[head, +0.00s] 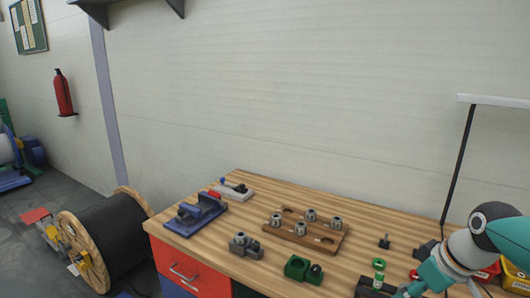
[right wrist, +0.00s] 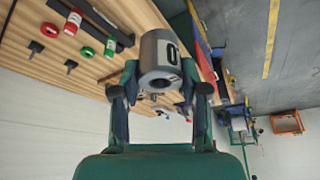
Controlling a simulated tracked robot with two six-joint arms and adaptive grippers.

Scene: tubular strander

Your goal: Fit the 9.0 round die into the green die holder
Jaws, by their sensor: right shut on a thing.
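The round die (right wrist: 160,58) is a grey metal cylinder with a bore and a dark marking, of which a "0" shows. In the right wrist view my right gripper (right wrist: 160,88) is shut on it, one finger on each side. In the head view my right arm is at the lower right, over the bench's right end; the held die cannot be made out there. The green die holder (head: 297,267) stands at the front middle of the bench, left of my right arm, with a dark round part at its right side. My left gripper is not in view.
A wooden tray (head: 290,236) holding several grey cylinders lies behind the green holder. A grey block (head: 240,246) stands to its left, and a blue fixture (head: 197,212) farther left.

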